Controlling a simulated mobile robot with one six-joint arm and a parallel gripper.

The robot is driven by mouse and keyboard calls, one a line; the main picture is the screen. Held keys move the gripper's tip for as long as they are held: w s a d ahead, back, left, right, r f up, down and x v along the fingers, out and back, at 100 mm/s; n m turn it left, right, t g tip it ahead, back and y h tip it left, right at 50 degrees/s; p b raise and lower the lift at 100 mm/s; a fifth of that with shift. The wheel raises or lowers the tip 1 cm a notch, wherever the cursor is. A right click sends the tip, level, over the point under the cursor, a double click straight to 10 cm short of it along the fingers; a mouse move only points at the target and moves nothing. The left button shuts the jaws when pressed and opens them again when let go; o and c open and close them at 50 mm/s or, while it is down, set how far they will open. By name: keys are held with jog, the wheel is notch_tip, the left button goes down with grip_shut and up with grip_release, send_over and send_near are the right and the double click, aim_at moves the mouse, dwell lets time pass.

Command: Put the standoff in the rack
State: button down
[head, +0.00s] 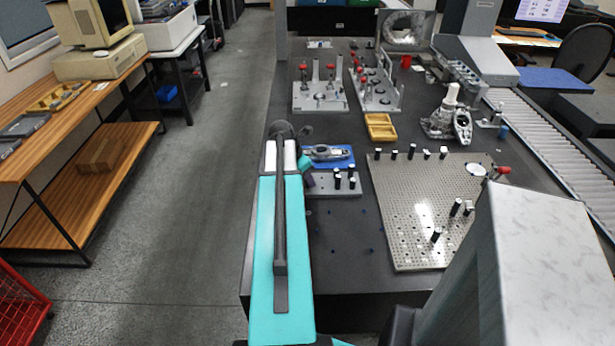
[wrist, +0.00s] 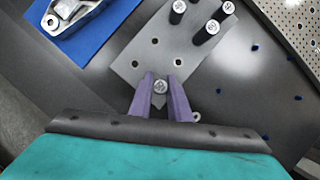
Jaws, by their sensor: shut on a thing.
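In the head view my arm mostly hides the gripper, with only a purple bit (head: 309,180) showing, and I cannot make out the held standoff. The rack (wrist: 150,45) is a grey plate with round holes. Three black standoffs with pale tops stand at its far end, and open holes show nearer the gripper. The held standoff appears at the rack's near end; its height and lower end are hidden. The rack also shows in the head view (head: 322,188).
A blue tray (head: 346,164) with a metal part lies just behind the rack. A large perforated plate (head: 405,215) with several black standoffs is to the right. A yellow tray (head: 380,127) and metal fixtures (head: 318,98) stand farther back.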

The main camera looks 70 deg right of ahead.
jog(key=shift+f, duration=0.6)
dwell(0.3)
jog(key=c, duration=1.6)
grip_release()
jog(key=shift+r, duration=0.15)
jog(key=shift+v, duration=0.85)
jog(key=b+v, duration=0.1)
jog(key=v, duration=1.1)
